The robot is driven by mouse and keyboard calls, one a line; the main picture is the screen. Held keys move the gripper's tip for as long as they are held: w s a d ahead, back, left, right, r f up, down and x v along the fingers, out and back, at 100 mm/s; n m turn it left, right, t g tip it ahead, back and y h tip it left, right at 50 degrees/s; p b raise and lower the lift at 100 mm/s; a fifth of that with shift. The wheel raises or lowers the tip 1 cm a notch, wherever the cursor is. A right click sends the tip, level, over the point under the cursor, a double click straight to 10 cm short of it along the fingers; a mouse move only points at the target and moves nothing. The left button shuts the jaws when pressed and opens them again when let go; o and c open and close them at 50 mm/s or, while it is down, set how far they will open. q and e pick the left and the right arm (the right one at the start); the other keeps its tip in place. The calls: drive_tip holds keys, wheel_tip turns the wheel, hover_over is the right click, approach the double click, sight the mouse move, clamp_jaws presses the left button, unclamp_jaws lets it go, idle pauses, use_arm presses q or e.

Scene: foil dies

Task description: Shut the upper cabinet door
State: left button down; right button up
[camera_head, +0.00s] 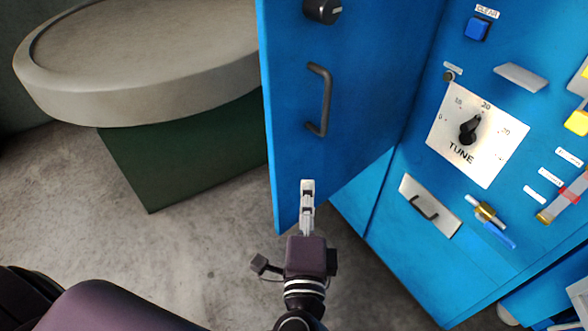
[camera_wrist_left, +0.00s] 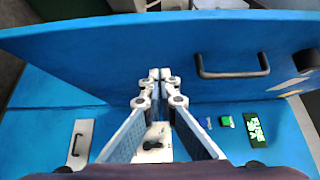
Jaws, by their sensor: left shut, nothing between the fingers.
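The blue upper cabinet door (camera_head: 350,110) stands swung open, out from the blue cabinet front on the right. It carries a dark bar handle (camera_head: 320,100) and a black knob (camera_head: 322,10) above it. In the left wrist view the door (camera_wrist_left: 110,60) crosses the upper part, with its handle (camera_wrist_left: 232,68) right of the fingers. My left gripper (camera_head: 307,188) is shut and empty in front of the door's lower part, below the handle. Its fingertips (camera_wrist_left: 161,76) overlap the door face; I cannot tell whether they touch. My right gripper is not in view.
A round grey table (camera_head: 150,50) on a green base (camera_head: 190,155) stands left. Concrete floor is clear between.

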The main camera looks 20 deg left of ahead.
sight(294, 159)
use_arm(q)
drive_tip(key=w+a, duration=0.3)
drive_tip(key=shift+w+a, duration=0.3)
drive_tip(key=shift+w, duration=0.1)
drive_tip(key=shift+w+a+p, duration=0.1)
drive_tip(key=shift+a+p, duration=0.2)
drive_tip(key=shift+a, duration=0.1)
